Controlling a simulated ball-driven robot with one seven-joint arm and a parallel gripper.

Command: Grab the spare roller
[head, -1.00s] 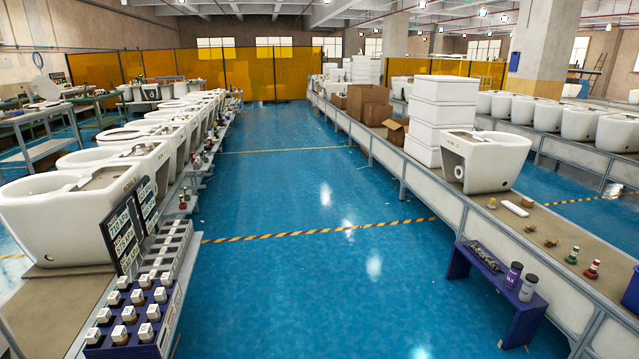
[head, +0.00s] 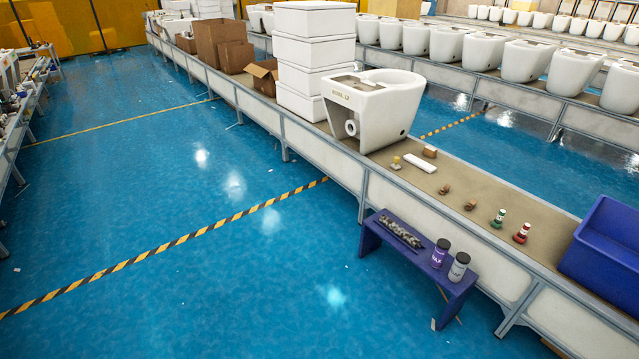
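A grey, ridged, roller-like object (head: 398,231) lies lengthwise on the left part of a small purple bench (head: 376,238). It is the thing in view that looks most like the spare roller, though its detail is small. A purple jar (head: 440,253) and a grey jar (head: 458,267), both with labels, stand upright on the same bench to its right. My gripper is not in view.
The bench stands on the blue floor beside a long conveyor (head: 318,152). The conveyor carries a white toilet (head: 372,108), stacked white boxes (head: 312,50), small parts and a blue bin (head: 605,243). The floor (head: 200,300) left of the bench is clear.

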